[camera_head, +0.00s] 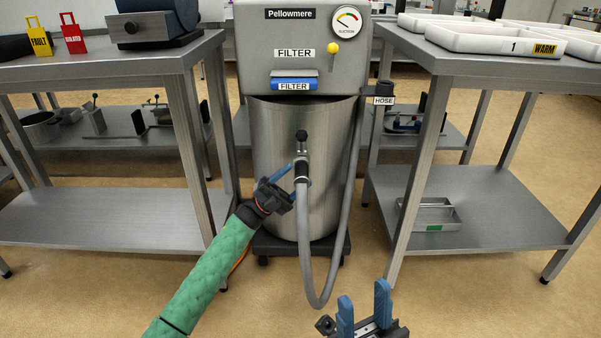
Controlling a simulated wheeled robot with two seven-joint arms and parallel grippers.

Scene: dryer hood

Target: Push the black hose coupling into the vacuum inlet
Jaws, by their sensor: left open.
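The steel vacuum drum (275,125) stands in the middle of the camera_head view. Its inlet (302,148) is a short metal stub on the drum front, with a black knob just above it. The black hose coupling (302,170) is directly below the inlet, on the upper end of the grey hose (305,225). I cannot tell whether the coupling is seated or a small gap is left. My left gripper (292,181) is open at the coupling's left side, its blue fingers pointing towards it. My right gripper (364,312) is open and empty at the bottom, below the hose loop.
Steel tables stand at left (100,65) and right (480,62), the right one carrying white trays (490,40). The floor in front is clear.

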